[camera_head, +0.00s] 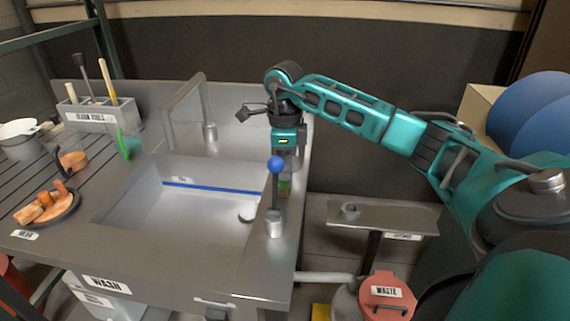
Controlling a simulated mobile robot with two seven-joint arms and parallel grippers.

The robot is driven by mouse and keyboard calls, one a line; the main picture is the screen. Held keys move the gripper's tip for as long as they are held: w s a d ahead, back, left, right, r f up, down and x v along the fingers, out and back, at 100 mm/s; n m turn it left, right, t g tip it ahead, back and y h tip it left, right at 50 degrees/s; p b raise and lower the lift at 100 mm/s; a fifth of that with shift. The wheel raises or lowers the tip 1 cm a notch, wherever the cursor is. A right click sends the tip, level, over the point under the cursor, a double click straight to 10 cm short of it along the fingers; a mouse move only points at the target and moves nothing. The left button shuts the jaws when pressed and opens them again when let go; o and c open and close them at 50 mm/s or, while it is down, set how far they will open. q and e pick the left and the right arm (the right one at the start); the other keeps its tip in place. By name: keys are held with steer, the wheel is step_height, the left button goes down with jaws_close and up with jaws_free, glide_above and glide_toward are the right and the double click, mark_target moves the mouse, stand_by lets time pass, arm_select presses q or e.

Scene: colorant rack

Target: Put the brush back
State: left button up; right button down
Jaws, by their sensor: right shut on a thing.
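My right gripper (286,168) reaches in from the right and points down over the right rim of the sink unit (240,290). It is shut on a small, partly hidden thing with a green and brownish part (285,187), perhaps the brush. A lever with a blue ball (275,163) stands just in front and hides part of it. A grey tool holder (90,115) at the back left holds several upright handles. A green tool (128,146) leans beside its right end. My left gripper is not in view.
The sink basin (185,205) is open, with a curved tap (205,105) behind it. A dark pan with orange pieces (47,208) and a pale pot (20,138) stand on the left drainboard. A red-lidded waste bin (387,295) stands at lower right.

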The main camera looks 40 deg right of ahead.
steer(key=c, duration=0.9)
jaws_free()
steer(key=shift+f, duration=0.1)
steer(key=shift+c, duration=0.2)
step_height(320, 180, up, 12)
steer(key=p, duration=0.1)
